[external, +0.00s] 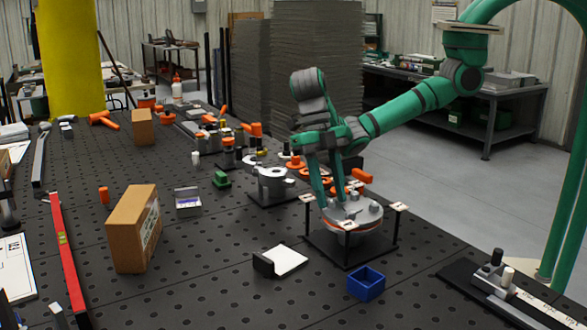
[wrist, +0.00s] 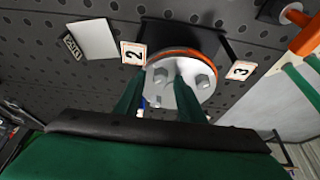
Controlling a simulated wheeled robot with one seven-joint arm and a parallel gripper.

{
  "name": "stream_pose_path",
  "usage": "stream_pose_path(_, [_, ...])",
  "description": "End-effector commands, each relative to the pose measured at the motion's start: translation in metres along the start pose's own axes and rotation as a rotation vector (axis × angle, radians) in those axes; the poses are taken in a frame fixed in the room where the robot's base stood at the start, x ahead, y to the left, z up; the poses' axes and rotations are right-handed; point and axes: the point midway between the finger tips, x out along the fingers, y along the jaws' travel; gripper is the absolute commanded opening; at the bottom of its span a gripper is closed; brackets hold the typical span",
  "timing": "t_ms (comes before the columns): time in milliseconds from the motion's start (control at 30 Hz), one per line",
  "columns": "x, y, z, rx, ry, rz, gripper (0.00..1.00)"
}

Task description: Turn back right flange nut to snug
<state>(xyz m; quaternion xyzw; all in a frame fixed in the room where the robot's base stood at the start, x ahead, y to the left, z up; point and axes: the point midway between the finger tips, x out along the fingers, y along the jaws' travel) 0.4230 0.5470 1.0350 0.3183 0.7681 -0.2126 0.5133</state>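The round grey flange (external: 352,212) with an orange ring at its rim sits on a dark stand on the perforated table. It also shows in the wrist view (wrist: 183,104), with several hex nuts on top. My gripper (external: 325,200) reaches down over the flange's left part in the external view. In the wrist view its two green fingers (wrist: 161,74) are spread, with one nut (wrist: 159,76) between their tips. I cannot tell whether they touch it. Another nut (wrist: 202,81) stands clear to the right. The fingers hide part of the flange.
Posts with number tags 2 (wrist: 133,54) and 3 (wrist: 241,70) stand around the flange. A blue bin (external: 366,284) and a white plate (external: 288,261) are in front. A grey fixture (external: 271,185) and orange-handled tools stand behind. The front middle table is mostly clear.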

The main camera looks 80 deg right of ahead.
Motion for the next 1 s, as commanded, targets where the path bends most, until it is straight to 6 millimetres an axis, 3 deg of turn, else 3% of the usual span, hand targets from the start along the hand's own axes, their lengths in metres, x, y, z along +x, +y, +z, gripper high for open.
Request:
stream_pose_path(33, [-0.0001,0.0,0.0,0.0,0.0,0.0,0.36])
stream_pose_path(200, [-0.0003,0.0,0.0,0.0,0.0,0.0,0.0])
stream_pose_path(633, [-0.0004,-0.0009,-0.0005,0.061,0.001,0.026,0.0])
stream_pose_path(1000, [-0.0003,-0.0032,-0.0016,0.326,0.002,0.136,0.0])
